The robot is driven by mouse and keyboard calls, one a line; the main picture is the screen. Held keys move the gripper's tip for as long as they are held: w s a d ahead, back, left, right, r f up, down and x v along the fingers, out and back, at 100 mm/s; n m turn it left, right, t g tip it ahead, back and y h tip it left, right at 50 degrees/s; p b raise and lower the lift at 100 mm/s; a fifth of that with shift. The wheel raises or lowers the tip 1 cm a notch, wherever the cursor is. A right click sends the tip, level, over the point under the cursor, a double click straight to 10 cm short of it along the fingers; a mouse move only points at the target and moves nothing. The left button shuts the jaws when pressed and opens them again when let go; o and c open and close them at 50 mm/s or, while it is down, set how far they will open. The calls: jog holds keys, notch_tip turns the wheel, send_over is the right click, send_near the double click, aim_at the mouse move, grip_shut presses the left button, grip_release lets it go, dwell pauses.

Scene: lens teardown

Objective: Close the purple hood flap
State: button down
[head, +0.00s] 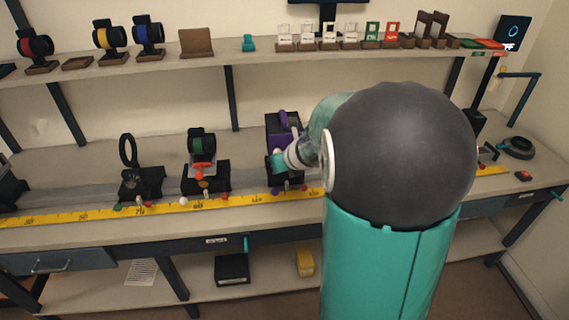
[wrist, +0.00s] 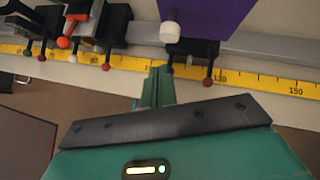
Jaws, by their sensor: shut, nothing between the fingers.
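The purple hood flap (head: 281,138) is on a black holder on the bench rail, left of my arm in the head view. In the wrist view a purple panel (wrist: 208,18) fills the top middle, with a white knob (wrist: 169,32) at its lower left. My gripper (wrist: 158,74) shows there as green fingers, shut and empty, just below the holder's base. No contact with the flap shows. In the head view my wrist covers part of the holder, and I cannot tell how far the flap stands open.
A yellow ruler (head: 225,201) runs along the bench front. Left of the hood stand a green-ringed lens holder (head: 201,143) with an orange part and a black ring holder (head: 129,150). The shelf above carries several lenses and small frames (head: 330,33).

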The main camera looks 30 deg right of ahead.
jog(key=s+a+r, duration=0.3)
jog(key=s+r, duration=0.4)
jog(key=shift+a+r, duration=0.15)
jog(key=shift+a, duration=0.05)
jog(key=s+a+r+n+g+y, duration=0.1)
jog(key=s+a+r+n, duration=0.15)
jog(key=a+n, duration=0.45)
jog(key=s+a+r+n+y, duration=0.1)
jog(key=s+a+n, duration=0.35)
jog(key=n, duration=0.55)
jog(key=s+a+n+g, duration=0.1)
jog(key=s+a+n, duration=0.1)
jog(key=s+n, duration=0.3)
jog(key=s+a+n+g+h, duration=0.1)
jog(key=s+a+n, duration=0.2)
jog(key=n, duration=1.1)
jog(key=s, duration=0.2)
jog(key=shift+s+a+n+h, duration=0.3)
jog(key=shift+s, duration=0.05)
